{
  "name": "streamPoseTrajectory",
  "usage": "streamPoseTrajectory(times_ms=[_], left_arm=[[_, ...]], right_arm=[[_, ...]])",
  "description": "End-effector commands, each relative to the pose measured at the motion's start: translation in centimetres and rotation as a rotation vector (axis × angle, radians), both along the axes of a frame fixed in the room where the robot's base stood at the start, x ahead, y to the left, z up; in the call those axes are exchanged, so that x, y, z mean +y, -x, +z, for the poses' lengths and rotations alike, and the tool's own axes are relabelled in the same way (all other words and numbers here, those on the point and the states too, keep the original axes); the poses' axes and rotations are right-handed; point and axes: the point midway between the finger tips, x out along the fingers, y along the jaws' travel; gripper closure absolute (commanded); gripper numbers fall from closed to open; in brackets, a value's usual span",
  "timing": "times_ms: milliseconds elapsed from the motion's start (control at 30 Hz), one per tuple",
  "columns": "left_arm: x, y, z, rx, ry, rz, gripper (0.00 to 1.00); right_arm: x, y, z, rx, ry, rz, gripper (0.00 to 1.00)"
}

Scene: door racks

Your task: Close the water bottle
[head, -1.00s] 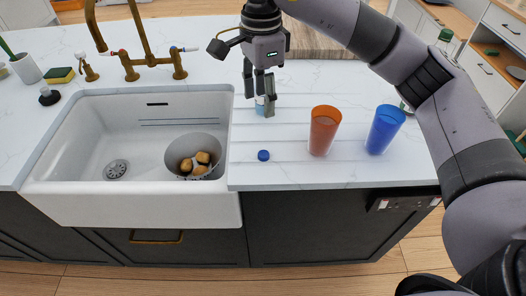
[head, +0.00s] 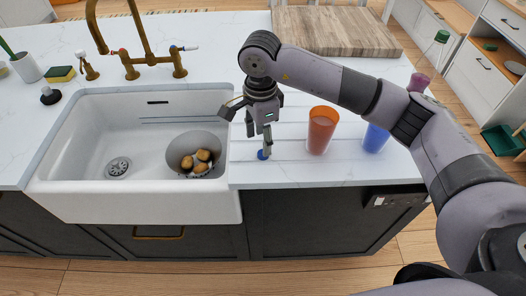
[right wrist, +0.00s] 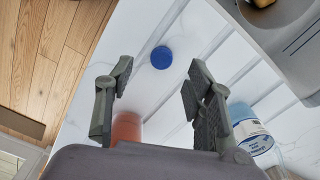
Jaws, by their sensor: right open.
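The blue cap (head: 261,155) lies on the white counter right of the sink; it also shows in the right wrist view (right wrist: 161,57). My right gripper (head: 259,143) is open and empty, low over the cap, with its fingers pointing down. In the right wrist view the cap appears between the spread fingertips (right wrist: 160,66), with no visible grip on it. The clear water bottle (right wrist: 255,140) with a blue and white label is partly hidden behind one finger in the right wrist view. In the head view my arm and gripper hide it. My left gripper is not in view.
An orange cup (head: 321,130) stands close to the right of my gripper, and a blue cup (head: 376,138) stands beyond it, partly covered by my arm. The white sink (head: 130,207) is on the left, holding a bowl of potatoes. A wooden board (head: 335,32) lies behind.

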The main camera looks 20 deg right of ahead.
Motion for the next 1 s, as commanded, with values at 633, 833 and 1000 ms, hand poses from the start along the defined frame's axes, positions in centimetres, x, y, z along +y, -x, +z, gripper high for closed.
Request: streamPoseTrajectory(times_ms=[633,833,1000], left_arm=[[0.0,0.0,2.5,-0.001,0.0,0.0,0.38],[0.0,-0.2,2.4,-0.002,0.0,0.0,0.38],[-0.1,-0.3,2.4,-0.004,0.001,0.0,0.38]], right_arm=[[-0.7,-0.4,-5.1,0.0,-0.001,0.0,0.51],[-0.7,-0.5,-5.2,0.0,0.0,0.0,0.51],[-0.7,-0.4,-5.2,0.0,0.0,0.0,0.57]])
